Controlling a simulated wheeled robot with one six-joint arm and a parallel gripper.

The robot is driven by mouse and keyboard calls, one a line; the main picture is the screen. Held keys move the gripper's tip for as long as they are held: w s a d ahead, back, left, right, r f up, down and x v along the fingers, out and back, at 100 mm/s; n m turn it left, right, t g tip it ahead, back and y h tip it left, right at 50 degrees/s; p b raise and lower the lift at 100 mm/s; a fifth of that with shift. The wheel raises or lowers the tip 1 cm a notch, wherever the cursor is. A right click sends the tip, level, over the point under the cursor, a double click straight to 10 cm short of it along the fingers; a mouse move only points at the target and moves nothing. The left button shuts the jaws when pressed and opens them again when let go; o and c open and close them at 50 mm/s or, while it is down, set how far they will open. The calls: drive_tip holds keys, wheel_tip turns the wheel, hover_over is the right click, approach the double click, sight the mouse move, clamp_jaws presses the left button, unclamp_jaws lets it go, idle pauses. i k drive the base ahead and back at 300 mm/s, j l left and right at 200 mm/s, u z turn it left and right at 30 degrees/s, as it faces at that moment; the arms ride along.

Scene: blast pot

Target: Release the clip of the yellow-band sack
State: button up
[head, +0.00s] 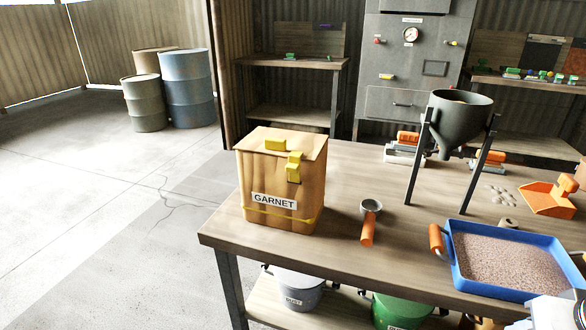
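The yellow-band sack (263,183) is a brown, box-shaped paper sack labelled GARNET. It stands upright near the left end of the workbench. A thin yellow band (268,214) runs around its lower part. Its top is folded flat. A yellow clip (294,167) sits over the front top edge, right of the middle, with one part hanging down the front face. Another yellow block (275,144) lies on the top just behind it; I cannot tell whether they are one piece.
The workbench (325,235) also holds a scoop (368,228) with an orange handle, a hopper (460,118) on legs, a blue tray (455,262) of granules and an orange dustpan (548,198). Buckets (298,290) stand on the lower shelf. Drums (187,90) stand at the back left; the left floor is clear.

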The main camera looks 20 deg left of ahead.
sight(293, 167)
drive_tip(key=j+u, duration=0.15)
drive_tip(key=u, duration=0.25)
drive_tip(key=j+u, duration=0.15)
drive_tip(key=u, duration=0.25)
drive_tip(key=j+u, duration=0.1)
drive_tip(key=u, duration=0.3)
drive_tip(key=i, duration=0.05)
